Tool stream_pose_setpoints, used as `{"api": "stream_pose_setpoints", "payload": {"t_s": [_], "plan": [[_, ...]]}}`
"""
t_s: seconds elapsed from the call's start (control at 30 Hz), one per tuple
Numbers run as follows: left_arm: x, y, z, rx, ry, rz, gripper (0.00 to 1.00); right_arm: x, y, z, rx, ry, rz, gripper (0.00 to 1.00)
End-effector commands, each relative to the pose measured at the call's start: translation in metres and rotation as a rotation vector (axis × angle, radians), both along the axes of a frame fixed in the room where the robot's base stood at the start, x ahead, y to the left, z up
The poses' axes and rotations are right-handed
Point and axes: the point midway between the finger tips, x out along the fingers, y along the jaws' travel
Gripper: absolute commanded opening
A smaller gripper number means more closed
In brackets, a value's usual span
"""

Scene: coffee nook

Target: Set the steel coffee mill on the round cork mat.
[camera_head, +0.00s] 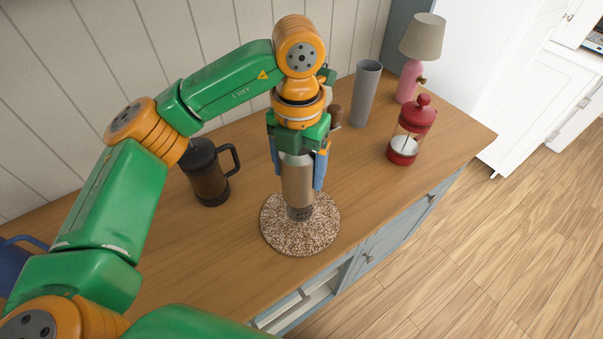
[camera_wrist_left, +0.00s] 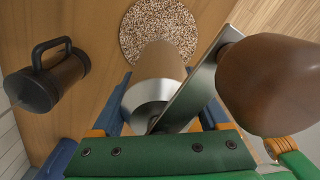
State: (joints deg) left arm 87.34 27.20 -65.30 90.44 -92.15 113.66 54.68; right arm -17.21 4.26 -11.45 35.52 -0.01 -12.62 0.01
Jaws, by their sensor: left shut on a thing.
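The round cork mat (camera_head: 285,238) is speckled brown and lies flat on the counter. The mill's lower end overlaps the mat in both views; I cannot tell for sure whether it touches. The mat also shows beyond the mill in the left wrist view (camera_wrist_left: 155,22). My right gripper is not in view.
A grey tumbler (camera_head: 366,95), a red French press (camera_head: 408,135) and a pink lamp (camera_head: 410,78) stand to the right. A blue item (camera_head: 14,255) is at the far left. The counter's front edge is close to the mat.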

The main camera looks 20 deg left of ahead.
Motion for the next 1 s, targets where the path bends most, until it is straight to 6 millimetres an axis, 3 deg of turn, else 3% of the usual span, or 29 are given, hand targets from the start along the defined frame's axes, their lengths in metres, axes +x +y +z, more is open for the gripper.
{"api": "stream_pose_setpoints", "payload": {"t_s": [0.1,0.27,0.6,0.63,0.7,1.0], "plan": [[0.012,0.002,-0.012,0.002,0.002,0.002,0.00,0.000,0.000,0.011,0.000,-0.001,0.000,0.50],[0.011,0.002,-0.041,0.002,-0.002,-0.001,0.00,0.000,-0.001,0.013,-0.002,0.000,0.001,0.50],[0.012,0.001,-0.048,0.000,-0.005,0.000,0.00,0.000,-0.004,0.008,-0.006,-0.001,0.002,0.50],[0.012,0.001,-0.048,0.000,-0.004,0.000,0.81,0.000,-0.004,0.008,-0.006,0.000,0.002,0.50],[0.012,0.001,-0.046,0.000,-0.004,0.000,1.00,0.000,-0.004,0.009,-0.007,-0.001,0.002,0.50],[0.012,0.001,-0.040,0.000,-0.005,0.000,1.00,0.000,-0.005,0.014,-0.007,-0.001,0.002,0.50]]}}
